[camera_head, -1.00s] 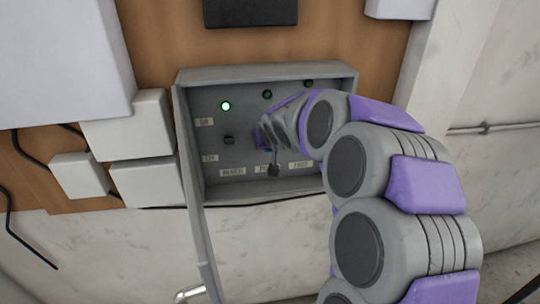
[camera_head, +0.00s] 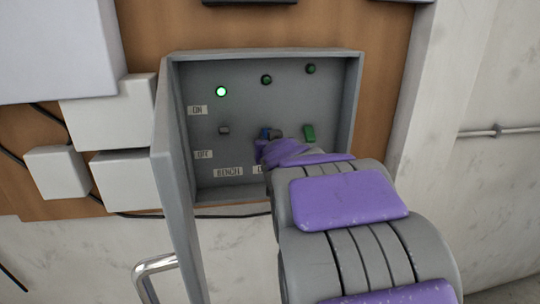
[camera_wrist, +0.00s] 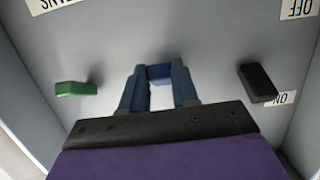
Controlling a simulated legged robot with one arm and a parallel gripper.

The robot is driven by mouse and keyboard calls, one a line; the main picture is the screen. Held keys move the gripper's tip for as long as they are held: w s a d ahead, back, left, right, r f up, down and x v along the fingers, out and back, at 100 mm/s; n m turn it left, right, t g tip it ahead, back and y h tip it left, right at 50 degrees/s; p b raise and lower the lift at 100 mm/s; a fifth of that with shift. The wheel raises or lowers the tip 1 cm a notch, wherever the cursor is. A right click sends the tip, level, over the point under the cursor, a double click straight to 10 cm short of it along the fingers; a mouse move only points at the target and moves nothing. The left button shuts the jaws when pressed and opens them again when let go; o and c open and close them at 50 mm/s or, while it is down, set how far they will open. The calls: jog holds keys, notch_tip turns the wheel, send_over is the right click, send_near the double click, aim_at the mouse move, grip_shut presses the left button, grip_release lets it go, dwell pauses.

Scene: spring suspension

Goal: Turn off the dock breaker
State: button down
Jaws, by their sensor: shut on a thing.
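An open grey breaker box (camera_head: 350,110) hangs on the wall. Inside are a black switch (camera_head: 224,130) at left, a blue switch (camera_head: 265,133) in the middle and a green switch (camera_head: 310,133) at right. My gripper (camera_wrist: 158,85) is shut on the blue switch (camera_wrist: 158,72), which shows between its fingers in the wrist view. The left lamp (camera_head: 221,91) glows green; the middle lamp (camera_head: 266,80) and right lamp (camera_head: 311,69) are dark. An ON label (camera_head: 197,110) sits above an OFF label (camera_head: 203,154). The label under the blue switch is mostly hidden by my arm.
The box door (camera_head: 175,170) stands open at left, with a metal handle (camera_head: 155,264) low down. White boxes (camera_head: 105,108) with black cables are mounted to the left. A pipe (camera_head: 497,131) runs along the wall at right.

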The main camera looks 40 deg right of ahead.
jog(key=shift+d+f+t+b, duration=0.1)
jog(key=shift+f+t+b, duration=0.4)
jog(key=shift+b, duration=0.35)
jog(key=shift+w+r, duration=0.1)
jog(key=shift+r, duration=0.05)
jog(key=c, duration=1.3)
grip_release()
jog(key=o, duration=0.5)
jog(key=shift+w+d, duration=0.1)
jog(key=shift+w, duration=0.2)
jog(key=shift+c, duration=0.2)
jog(key=v, duration=1.7)
jog(key=shift+s+a+f, duration=0.2)
jog(key=shift+a+f, duration=0.1)
